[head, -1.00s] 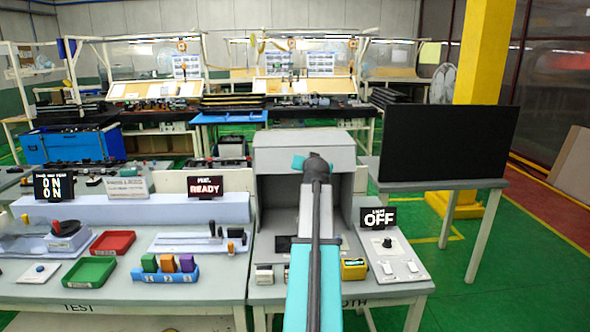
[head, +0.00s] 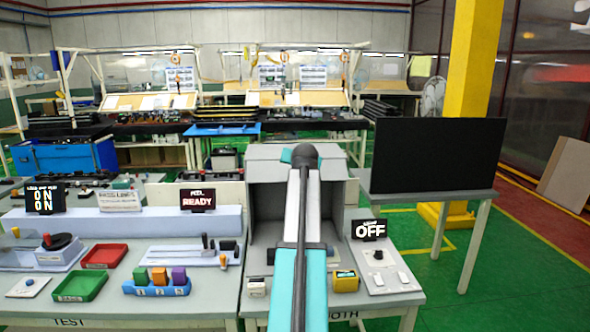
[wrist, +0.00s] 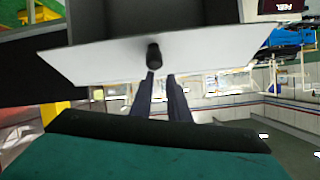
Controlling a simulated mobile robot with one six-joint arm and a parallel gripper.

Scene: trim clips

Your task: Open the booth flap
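The grey booth (head: 263,210) stands at the middle of the bench in the head view, its front open below a pale upper front panel (head: 262,170). My arm crosses in front of it and hides its middle. My gripper is not visible in the head view. In the wrist view a pale flap panel (wrist: 95,63) with a black knob (wrist: 154,55) spans the upper part. My gripper (wrist: 160,77) points at it, its two dark fingers apart with a gap between them. The knob is by the left fingertip; I cannot tell whether they touch.
An OFF sign (head: 370,229) on a switch panel (head: 385,268) stands right of the booth. A small yellow device (head: 346,282) sits near the bench's front edge. A large black screen (head: 430,155) is on a side table at right. Trays and fixtures fill the left bench.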

